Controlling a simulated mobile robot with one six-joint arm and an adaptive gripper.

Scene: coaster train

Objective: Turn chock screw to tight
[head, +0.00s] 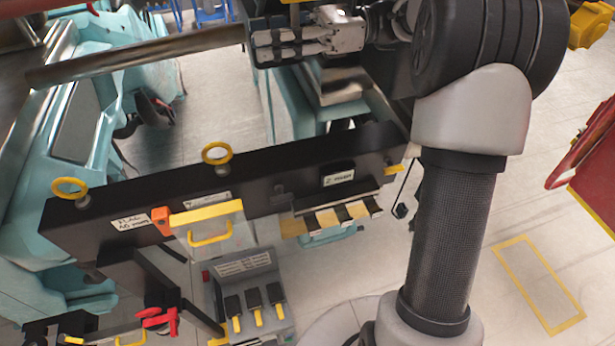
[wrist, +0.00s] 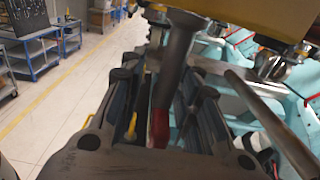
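A red star-shaped handle (head: 160,320), which may be the chock screw, is at the lower left of the head view, low beside the black beam (head: 110,205). My gripper (head: 258,46) is at the top of the head view, well above and to the right of that handle. In the wrist view my gripper (wrist: 163,85) has its dark fingers apart. A red piece (wrist: 158,128) and a grey rod (wrist: 176,62) appear between them; I cannot tell whether they touch the fingers. No marking for tight is readable.
A grey control box (head: 245,290) with yellow-tipped levers stands below the beam. Yellow rings (head: 217,153) top the beam. A metal bar (head: 140,55) crosses the upper left. Turquoise machinery (head: 40,225) fills the left. Blue carts (wrist: 40,50) stand on open floor.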

